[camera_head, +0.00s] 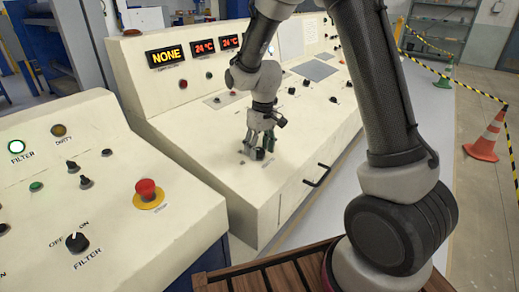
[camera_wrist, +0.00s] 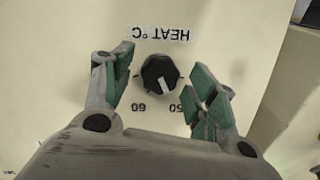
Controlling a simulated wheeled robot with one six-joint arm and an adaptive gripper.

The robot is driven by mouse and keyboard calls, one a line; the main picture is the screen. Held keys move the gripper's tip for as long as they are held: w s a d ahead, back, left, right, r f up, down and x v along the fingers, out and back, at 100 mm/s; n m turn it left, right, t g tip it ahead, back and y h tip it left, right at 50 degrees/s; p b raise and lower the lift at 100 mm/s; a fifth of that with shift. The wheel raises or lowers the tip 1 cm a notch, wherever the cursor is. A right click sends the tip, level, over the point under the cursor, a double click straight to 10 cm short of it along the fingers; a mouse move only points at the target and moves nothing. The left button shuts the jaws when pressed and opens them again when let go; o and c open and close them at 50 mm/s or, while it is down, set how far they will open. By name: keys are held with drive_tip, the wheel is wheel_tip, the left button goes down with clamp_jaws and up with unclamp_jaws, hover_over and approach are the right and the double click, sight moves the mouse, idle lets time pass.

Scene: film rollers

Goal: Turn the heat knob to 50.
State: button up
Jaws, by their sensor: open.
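The heat knob (camera_wrist: 160,74) is black and round, with a white pointer mark that points down and slightly right in the wrist view. An upside-down label, HEAT °C, lies above it. Below it are marks that look like 60 at lower left and 50 at lower right; the pointer lies between them, nearer the right one. My gripper (camera_wrist: 163,76) is open, its green-padded fingers on either side of the knob with gaps to both. In the head view my gripper (camera_head: 258,150) points down at the console's sloped top and hides the knob.
The cream console (camera_head: 340,130) carries other knobs and a drawer handle (camera_head: 317,176). A nearer panel (camera_head: 110,240) holds a red stop button (camera_head: 147,190) and a filter knob (camera_head: 77,243). A display (camera_head: 166,56) reads NONE. An orange cone (camera_head: 487,137) stands on the right.

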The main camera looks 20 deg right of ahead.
sight(262, 150)
wheel_tip(262, 150, up, 12)
drive_tip(key=shift+d+f, duration=0.2)
drive_tip(key=shift+d, duration=0.2)
drive_tip(key=shift+s, duration=0.1)
